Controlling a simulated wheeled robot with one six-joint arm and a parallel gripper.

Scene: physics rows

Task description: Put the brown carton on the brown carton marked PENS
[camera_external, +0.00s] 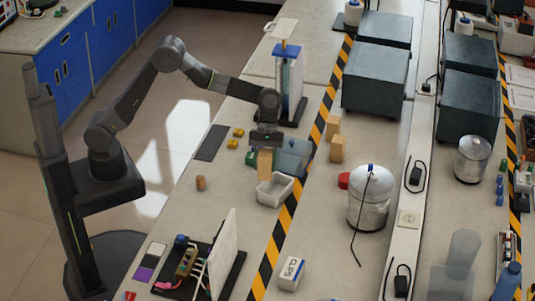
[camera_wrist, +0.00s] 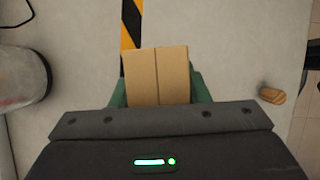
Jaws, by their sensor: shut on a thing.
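My gripper (camera_external: 266,146) is shut on a brown carton (camera_external: 265,164), which hangs upright below it over or near the white tray. In the wrist view the held carton (camera_wrist: 157,74) shows its top with a centre seam, between the two green fingers. Two more brown cartons stand to the right of the gripper: one (camera_external: 337,150) nearer and one (camera_external: 333,126) just behind it, by the striped tape. No PENS marking is readable on either. The wrist view does not show these two cartons.
A white tray (camera_external: 283,191) stands below the held carton. A bluish clear bin (camera_external: 296,155) is close to the gripper's right. A silver canister (camera_external: 368,203), a red lid (camera_external: 344,180) and a white CLIPS box (camera_external: 291,273) stand further right and front. A brown cylinder (camera_external: 201,183) lies left.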

